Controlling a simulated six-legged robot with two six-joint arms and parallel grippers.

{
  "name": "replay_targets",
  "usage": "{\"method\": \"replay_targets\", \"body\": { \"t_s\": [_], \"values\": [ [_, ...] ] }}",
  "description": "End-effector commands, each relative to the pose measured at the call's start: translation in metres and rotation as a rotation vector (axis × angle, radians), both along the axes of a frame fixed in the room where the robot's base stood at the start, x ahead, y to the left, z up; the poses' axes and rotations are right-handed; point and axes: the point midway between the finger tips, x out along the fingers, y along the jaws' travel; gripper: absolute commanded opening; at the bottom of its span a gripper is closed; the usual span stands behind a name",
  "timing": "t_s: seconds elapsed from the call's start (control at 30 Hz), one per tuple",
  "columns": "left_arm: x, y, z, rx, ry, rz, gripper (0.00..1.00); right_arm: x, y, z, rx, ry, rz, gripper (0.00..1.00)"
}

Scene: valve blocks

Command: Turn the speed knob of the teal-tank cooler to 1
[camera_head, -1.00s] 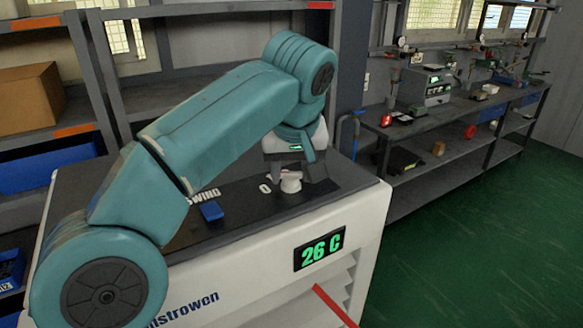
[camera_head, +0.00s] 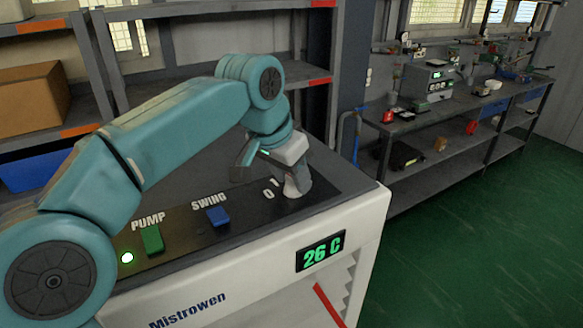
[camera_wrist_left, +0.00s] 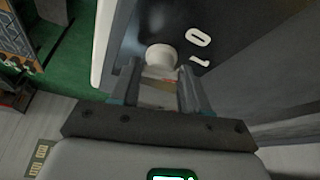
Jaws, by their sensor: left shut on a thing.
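The white cooler (camera_head: 240,285), marked "Mistrowen", has a dark top panel with a white speed knob (camera_head: 293,190) at its right end. White 0 and 1 marks stand beside the knob. No teal tank shows. My left gripper (camera_head: 290,184) reaches down over the knob, tilted, and partly hides it. In the left wrist view the knob (camera_wrist_left: 161,57) is at the ends of my left gripper's fingers (camera_wrist_left: 163,85), which are shut on its grip. A small red mark shows between the fingers. Which number the knob points at cannot be told. My right gripper is not in view.
The display (camera_head: 320,251) reads 26 C. Shelves stand behind; a workbench (camera_head: 450,115) is at right. Green floor is clear.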

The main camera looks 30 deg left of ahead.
Motion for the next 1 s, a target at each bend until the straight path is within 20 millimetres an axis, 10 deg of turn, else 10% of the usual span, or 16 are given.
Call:
{"method": "replay_targets", "body": {
  "t_s": [1.0],
  "values": [
    [0.0034, 0.0034, 0.0015, 0.001, -0.008, -0.685, 0.15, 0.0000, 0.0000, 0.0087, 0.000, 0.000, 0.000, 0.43]
  ]
}}
